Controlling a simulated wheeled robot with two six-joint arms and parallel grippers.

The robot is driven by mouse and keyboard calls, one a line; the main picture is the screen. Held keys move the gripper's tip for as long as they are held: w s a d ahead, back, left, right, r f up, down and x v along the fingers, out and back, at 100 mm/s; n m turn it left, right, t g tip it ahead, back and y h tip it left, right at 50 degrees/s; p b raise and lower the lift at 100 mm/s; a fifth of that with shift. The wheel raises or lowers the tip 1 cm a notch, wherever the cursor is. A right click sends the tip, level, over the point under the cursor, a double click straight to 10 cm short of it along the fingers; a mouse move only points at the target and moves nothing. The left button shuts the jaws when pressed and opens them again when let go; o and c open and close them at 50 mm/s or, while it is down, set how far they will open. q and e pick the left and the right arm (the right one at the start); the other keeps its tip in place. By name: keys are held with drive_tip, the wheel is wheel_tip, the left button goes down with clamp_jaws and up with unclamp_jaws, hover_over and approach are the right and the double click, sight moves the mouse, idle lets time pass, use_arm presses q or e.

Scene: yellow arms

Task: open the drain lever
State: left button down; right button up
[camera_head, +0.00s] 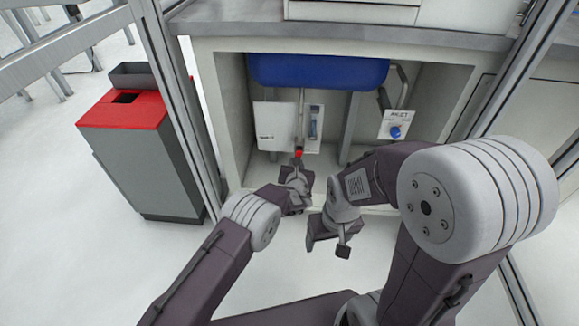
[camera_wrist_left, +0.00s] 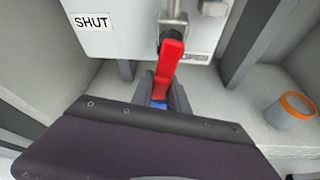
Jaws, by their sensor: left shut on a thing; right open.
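The red drain lever (camera_head: 298,153) hangs below a grey pipe inside the open cabinet, under the blue tank. In the left wrist view the lever (camera_wrist_left: 168,62) points down toward me, and its lower end is between the fingers of my left gripper (camera_wrist_left: 162,92). My left gripper (camera_head: 298,166) is shut on the lever. A plate marked SHUT (camera_wrist_left: 92,22) is to the left of the lever in the wrist view. My right gripper (camera_head: 327,244) is open and empty, in front of the cabinet and to the right of the left one.
The blue tank (camera_head: 318,71) spans the top of the cabinet. An inlet plate with a blue knob (camera_head: 395,132) is at the right. An orange-rimmed container (camera_wrist_left: 290,112) stands on the cabinet floor. A red-topped bin (camera_head: 145,150) and frame posts stand left; the floor ahead is clear.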

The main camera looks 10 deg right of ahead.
use_arm(q)
drive_tip(key=shift+s+d+f+n+h+b, duration=0.25)
drive_tip(key=shift+d+n+h+b, duration=0.2)
drive_tip(key=shift+n+h, duration=0.2)
drive_tip(key=shift+r+n, duration=0.1)
drive_tip(key=shift+n, duration=0.15)
drive_tip(key=c, duration=1.3)
unclamp_jaws()
drive_tip(key=shift+r, duration=0.15)
drive_tip(key=p+v, duration=0.5)
drive_tip(key=v, duration=0.4)
drive_tip(key=shift+p, duration=0.4)
